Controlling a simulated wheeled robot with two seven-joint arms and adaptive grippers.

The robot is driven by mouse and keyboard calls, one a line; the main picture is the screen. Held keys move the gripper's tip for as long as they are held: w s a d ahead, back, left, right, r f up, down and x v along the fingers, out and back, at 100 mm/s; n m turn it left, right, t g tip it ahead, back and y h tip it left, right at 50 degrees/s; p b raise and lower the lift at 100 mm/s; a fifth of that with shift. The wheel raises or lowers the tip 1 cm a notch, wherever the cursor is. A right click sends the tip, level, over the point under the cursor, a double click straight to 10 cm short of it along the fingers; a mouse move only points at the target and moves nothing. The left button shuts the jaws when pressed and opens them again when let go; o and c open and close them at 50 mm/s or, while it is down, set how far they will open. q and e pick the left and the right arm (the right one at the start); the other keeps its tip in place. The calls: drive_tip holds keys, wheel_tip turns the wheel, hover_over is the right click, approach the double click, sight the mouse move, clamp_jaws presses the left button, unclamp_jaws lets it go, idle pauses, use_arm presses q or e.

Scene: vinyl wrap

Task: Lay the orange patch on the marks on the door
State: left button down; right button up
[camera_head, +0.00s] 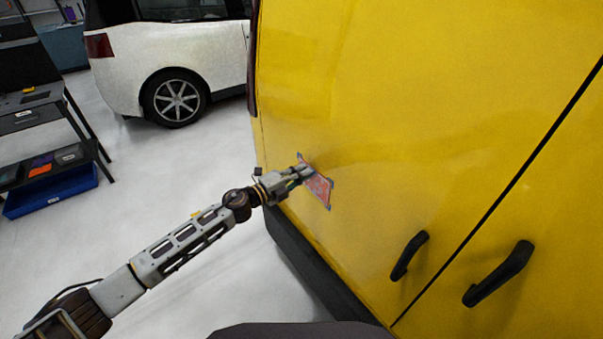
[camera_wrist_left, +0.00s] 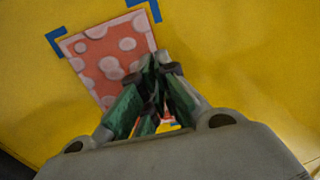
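The orange patch (camera_wrist_left: 92,55), salmon with pale pink spots, appears flat against the yellow door (camera_head: 370,120). Blue corner marks frame it: the upper left mark (camera_wrist_left: 56,40) shows with a narrow gap to the patch, and another mark (camera_wrist_left: 145,8) is at its upper right corner. In the head view the patch (camera_head: 320,187) is partly hidden by my left gripper (camera_head: 308,171). In the left wrist view the fingertips (camera_wrist_left: 160,65) are close together in front of the patch's right side. I cannot tell whether they touch or pinch it. My right gripper is out of view.
Two black door handles (camera_head: 409,255) (camera_head: 498,274) stick out at the lower right. A dark bumper (camera_head: 310,268) runs below the door. A shelf rack with a blue bin (camera_head: 50,193) and a white car (camera_head: 165,50) stand left. Floor between is clear.

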use_arm(q)
drive_tip(key=c, duration=1.9)
unclamp_jaws()
drive_tip(key=shift+d, duration=0.1)
drive_tip(key=o, duration=0.3)
drive_tip(key=shift+o, duration=0.2)
drive_tip(key=shift+s, duration=0.1)
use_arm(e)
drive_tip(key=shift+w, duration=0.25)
use_arm(q)
drive_tip(key=v, duration=1.2)
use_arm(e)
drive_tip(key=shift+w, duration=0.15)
